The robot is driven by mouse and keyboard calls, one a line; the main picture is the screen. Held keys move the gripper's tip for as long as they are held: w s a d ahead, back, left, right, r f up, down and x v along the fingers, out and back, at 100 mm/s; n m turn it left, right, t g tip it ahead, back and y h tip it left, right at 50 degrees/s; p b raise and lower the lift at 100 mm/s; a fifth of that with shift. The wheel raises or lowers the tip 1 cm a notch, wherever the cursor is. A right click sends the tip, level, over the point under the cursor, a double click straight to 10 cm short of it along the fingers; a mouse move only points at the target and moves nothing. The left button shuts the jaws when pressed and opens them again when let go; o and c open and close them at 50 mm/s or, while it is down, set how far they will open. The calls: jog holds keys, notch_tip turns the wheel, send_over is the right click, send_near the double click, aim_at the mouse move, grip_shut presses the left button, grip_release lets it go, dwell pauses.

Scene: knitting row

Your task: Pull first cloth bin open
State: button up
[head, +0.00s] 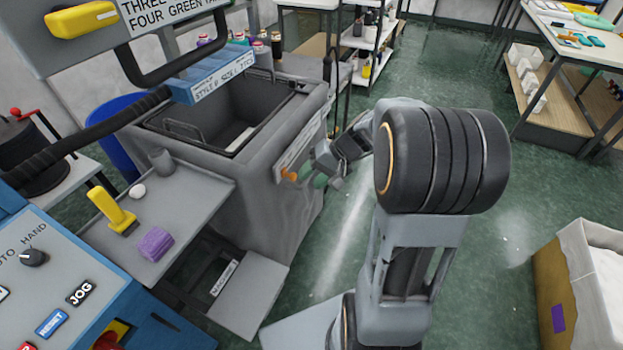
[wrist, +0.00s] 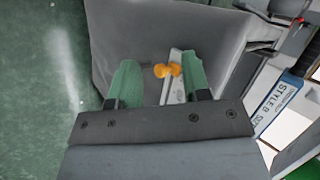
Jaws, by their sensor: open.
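The grey cloth bin (head: 265,205) stands at the centre left in the head view, with an open top and sagging fabric sides. A small orange pull (head: 289,175) sits on its front beside a pale label strip (head: 300,150). My gripper (head: 322,180) is just right of the pull, partly hidden by my arm. In the wrist view, the two green fingers of my gripper (wrist: 160,64) are open. The orange pull (wrist: 167,70) shows between them, nearer the right finger, against the bin's grey face (wrist: 140,40). I cannot tell whether a finger touches it.
A grey shelf (head: 185,205) with a purple roll (head: 156,243) and yellow tool (head: 112,210) is left of the bin. A blue control panel (head: 60,290) is at lower left. A cardboard box (head: 560,270) stands at right.

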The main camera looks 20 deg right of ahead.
jog(key=w+d+f+m+t+y+b, duration=0.1)
jog(key=w+d+f+m+t+b, duration=0.3)
jog(key=d+f, duration=0.35)
jog(key=w+d+f+m+t+y+b, duration=0.1)
jog(key=w+d+f+t+y, duration=0.1)
jog(key=w+d+f+t, duration=0.45)
jog(key=shift+g, duration=0.65)
jog(key=x, duration=0.3)
jog(key=f+x, duration=0.1)
jog(key=x, duration=0.6)
jog(key=shift+w+d+f, duration=0.2)
jog(key=shift+w+d, duration=0.1)
grip_shut()
